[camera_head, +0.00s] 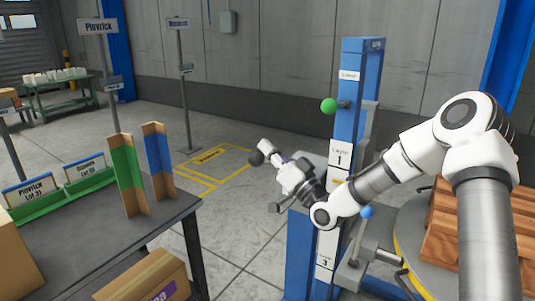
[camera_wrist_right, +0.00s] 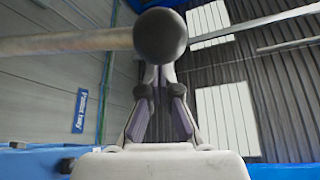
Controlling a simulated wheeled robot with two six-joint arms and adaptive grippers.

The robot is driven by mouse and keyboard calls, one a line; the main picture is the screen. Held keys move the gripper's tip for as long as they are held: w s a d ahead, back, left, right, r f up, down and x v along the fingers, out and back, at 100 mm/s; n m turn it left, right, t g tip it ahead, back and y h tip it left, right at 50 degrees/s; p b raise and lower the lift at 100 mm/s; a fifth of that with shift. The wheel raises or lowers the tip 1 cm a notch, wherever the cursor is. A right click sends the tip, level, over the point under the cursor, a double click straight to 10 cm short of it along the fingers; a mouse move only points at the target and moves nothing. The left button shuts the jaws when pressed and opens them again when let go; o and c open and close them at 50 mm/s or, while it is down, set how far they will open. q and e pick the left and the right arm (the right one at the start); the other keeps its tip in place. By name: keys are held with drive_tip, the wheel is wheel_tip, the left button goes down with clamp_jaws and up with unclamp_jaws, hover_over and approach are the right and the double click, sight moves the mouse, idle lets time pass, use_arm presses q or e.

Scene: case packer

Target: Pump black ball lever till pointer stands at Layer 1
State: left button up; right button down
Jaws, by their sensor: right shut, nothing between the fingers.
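The black ball (camera_head: 256,158) of the lever stands out to the left of the blue column (camera_head: 361,60). In the right wrist view the black ball (camera_wrist_right: 160,37) is large, straight ahead of the fingertips. My right gripper (camera_head: 272,155) is shut and empty, right by the ball; I cannot tell whether it touches. The fingers also show in the right wrist view (camera_wrist_right: 165,85). The Layer 1 plate (camera_head: 340,155) and Layer 3 plate (camera_head: 325,260) are on the column. A small yellow piece (camera_head: 337,182), perhaps the pointer, shows just below Layer 1. My arm hides the column's middle. My left gripper is out of view.
A green ball (camera_head: 328,106) sticks out high on the column and a blue ball (camera_head: 367,211) lower right. A wooden stack (camera_head: 463,225) stands at the right. A dark table (camera_head: 95,234) with green and blue dividers is at the left. Open floor lies between.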

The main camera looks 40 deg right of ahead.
drive_tip(key=shift+a+f, duration=0.15)
drive_tip(key=shift+f, duration=0.1)
